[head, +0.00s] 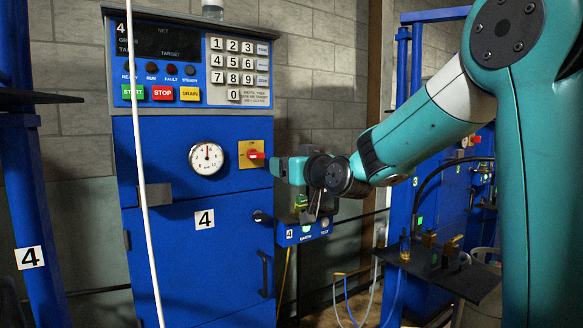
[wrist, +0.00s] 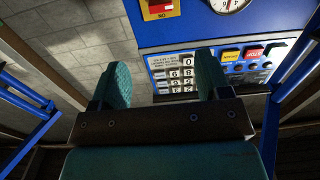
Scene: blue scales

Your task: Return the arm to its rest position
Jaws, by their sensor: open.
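My arm comes in from the right in the head view, bent at a teal elbow, with its forearm reaching left and down. My gripper (head: 284,168) is beside the right edge of the blue number 4 cabinet (head: 150,240), near the red and yellow rotary switch (head: 254,154). In the wrist view the two teal fingers of my gripper (wrist: 162,78) stand wide apart with nothing between them. The cabinet's keypad (wrist: 177,76) shows upside down beyond them. I cannot tell the exact gap between the fingers and the panel.
A small blue box (head: 303,233) with lit buttons sits just below my gripper. A dark shelf (head: 440,276) with small items is at the lower right. A white vertical pole (head: 139,160) and blue post (head: 35,190) stand on the left. Blue frames flank the wrist view.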

